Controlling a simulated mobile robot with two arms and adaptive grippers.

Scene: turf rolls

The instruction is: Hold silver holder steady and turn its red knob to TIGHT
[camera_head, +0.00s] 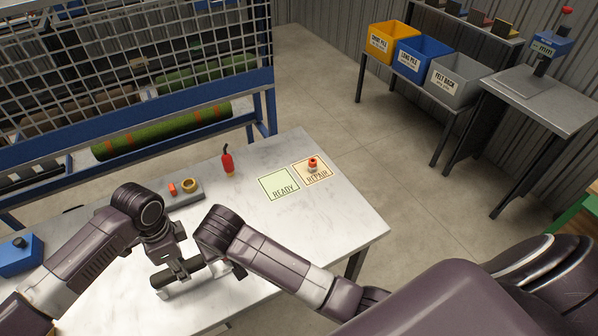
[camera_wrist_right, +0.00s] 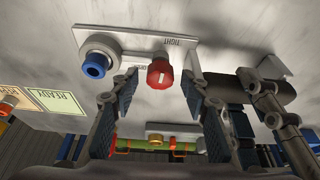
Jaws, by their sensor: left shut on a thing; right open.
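The silver holder (camera_head: 180,287) lies on the white marble table, with a dark cylinder (camera_head: 190,271) along it. My left gripper (camera_head: 180,268) is shut on the holder, seemingly at the dark cylinder; it also shows at the right of the right wrist view (camera_wrist_right: 272,105). In that view the holder's pale plate (camera_wrist_right: 125,38) carries a red knob (camera_wrist_right: 159,72), a TIGHT label and a blue-ended round part (camera_wrist_right: 95,65). A second label is partly hidden by the knob. My right gripper (camera_wrist_right: 160,98) is open, its fingers either side of the knob; contact cannot be told.
A READY mat (camera_head: 279,184) and a REPAIR mat (camera_head: 318,173) with a small red-topped item (camera_head: 312,164) lie at the table's right. A red bottle (camera_head: 228,163) and a tray with a yellow ring (camera_head: 190,185) stand behind the arms. A mesh rack (camera_head: 130,50) stands beyond.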

